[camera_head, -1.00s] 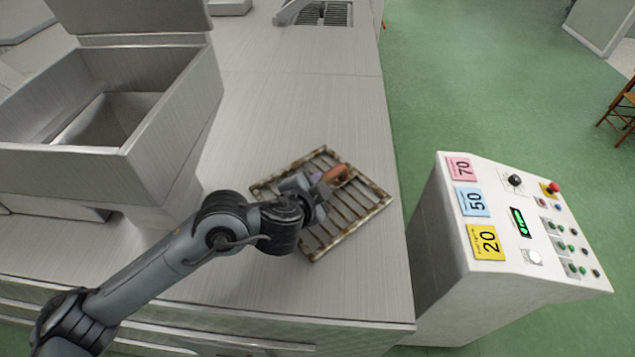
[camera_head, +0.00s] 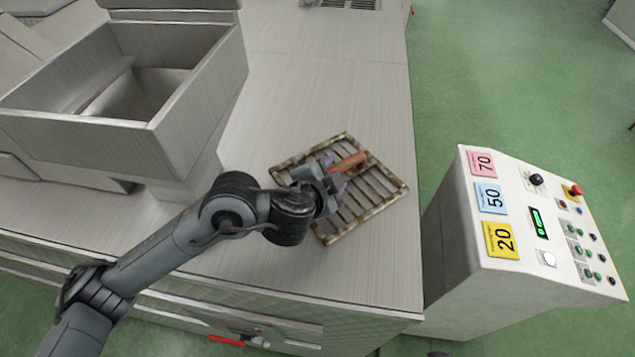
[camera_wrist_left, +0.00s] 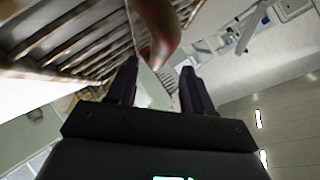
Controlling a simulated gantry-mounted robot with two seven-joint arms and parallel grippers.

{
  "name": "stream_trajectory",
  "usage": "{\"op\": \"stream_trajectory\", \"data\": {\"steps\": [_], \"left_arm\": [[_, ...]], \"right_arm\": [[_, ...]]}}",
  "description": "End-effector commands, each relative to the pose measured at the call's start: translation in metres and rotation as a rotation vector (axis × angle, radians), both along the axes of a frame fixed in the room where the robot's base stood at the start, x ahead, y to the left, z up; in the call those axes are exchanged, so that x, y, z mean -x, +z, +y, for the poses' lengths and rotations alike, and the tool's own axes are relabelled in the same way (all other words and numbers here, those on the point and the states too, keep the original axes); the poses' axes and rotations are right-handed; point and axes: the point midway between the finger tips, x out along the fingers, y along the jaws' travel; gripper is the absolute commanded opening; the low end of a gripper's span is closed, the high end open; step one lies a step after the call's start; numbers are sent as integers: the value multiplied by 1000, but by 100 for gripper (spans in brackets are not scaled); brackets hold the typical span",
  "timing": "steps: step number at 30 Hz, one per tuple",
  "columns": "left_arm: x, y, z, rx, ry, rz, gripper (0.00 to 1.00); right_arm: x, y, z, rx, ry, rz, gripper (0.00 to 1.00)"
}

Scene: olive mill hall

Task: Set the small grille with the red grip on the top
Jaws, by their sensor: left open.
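The small grille (camera_head: 388,203) is a rusty, barred metal frame that appears to lie flat on the grey bench top. Its red-brown grip (camera_head: 352,161) stands out near its middle. My left gripper (camera_head: 335,181) is over the grille, close beside the near left end of the grip. In the left wrist view, my left gripper (camera_wrist_left: 158,80) has its dark fingers apart with nothing clearly between them. The rounded end of the grip (camera_wrist_left: 157,35) shows just ahead of the fingers, and the grille's bars (camera_wrist_left: 70,50) fill the upper left. My right gripper is out of view.
A deep metal hopper (camera_head: 75,130) stands at the left. A white control box (camera_head: 465,255) with coloured number cards is to the right of the bench. The bench top (camera_head: 320,80) beyond the grille is clear. Another grate (camera_head: 350,4) shows at the top edge.

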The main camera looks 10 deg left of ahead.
Motion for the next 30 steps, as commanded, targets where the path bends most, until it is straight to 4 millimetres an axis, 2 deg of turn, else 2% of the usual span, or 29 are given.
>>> {"op": "stream_trajectory", "data": {"steps": [1,6,12,19,30], "left_arm": [[9,8,2,3,-2,2,51],[36,26,12,2,-2,1,51],[62,40,22,1,-1,1,51],[75,45,27,0,0,0,51],[77,45,28,0,0,0,51]], "right_arm": [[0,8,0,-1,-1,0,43],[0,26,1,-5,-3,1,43],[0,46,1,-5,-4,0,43],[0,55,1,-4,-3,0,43],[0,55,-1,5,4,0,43]]}}
